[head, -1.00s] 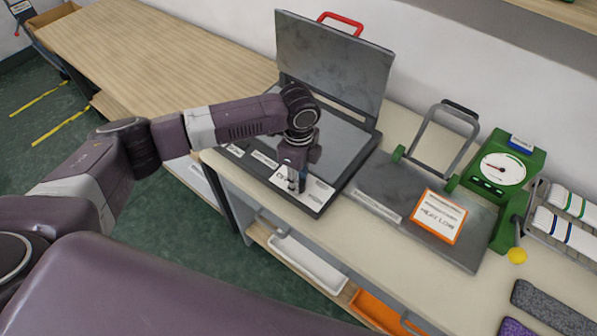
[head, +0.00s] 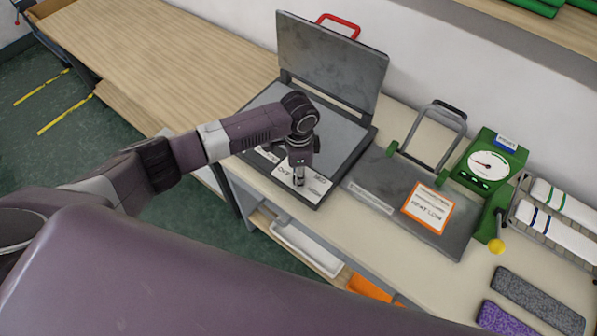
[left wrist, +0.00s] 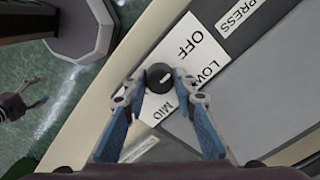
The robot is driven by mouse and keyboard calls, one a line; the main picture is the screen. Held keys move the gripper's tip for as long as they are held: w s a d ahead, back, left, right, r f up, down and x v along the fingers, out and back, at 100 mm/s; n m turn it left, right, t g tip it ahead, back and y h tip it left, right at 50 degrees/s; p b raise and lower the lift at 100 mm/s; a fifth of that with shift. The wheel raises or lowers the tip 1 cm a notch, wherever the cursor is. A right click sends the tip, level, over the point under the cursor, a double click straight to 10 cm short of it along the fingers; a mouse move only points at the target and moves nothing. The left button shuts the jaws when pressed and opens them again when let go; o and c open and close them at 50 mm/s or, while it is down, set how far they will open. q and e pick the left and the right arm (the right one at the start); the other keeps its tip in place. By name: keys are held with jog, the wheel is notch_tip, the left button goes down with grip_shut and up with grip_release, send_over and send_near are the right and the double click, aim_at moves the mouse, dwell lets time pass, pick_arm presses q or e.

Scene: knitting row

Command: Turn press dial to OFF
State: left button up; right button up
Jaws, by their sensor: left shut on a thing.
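The press (head: 345,147) stands on the bench with its grey lid (head: 331,62) raised. In the left wrist view its round black dial (left wrist: 159,77) with a short white mark sits on a white label plate (left wrist: 205,62) reading OFF, LOW and MID. My left gripper (left wrist: 159,80) is shut on the dial, one blue-and-grey finger on each side. In the head view my left gripper (head: 299,181) points down at the press's front edge and hides the dial. My right gripper (left wrist: 36,93) appears small over the floor in the left wrist view, fingers apart and empty.
Right of the press is a flat grey machine (head: 385,185) with a raised bar handle and an orange-framed card (head: 428,207). Beyond it are a green gauge box (head: 486,165), a yellow-knobbed lever (head: 497,246) and a rack of white rolls (head: 560,213). Bare wooden bench (head: 160,65) lies left.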

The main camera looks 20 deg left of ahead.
pick_arm(q)
jog(key=shift+w+d+r, duration=0.1)
jog(key=shift+r, duration=0.05)
jog(key=o, duration=1.2)
jog(key=shift+c, duration=0.2)
notch_tip(320, 180, up, 12)
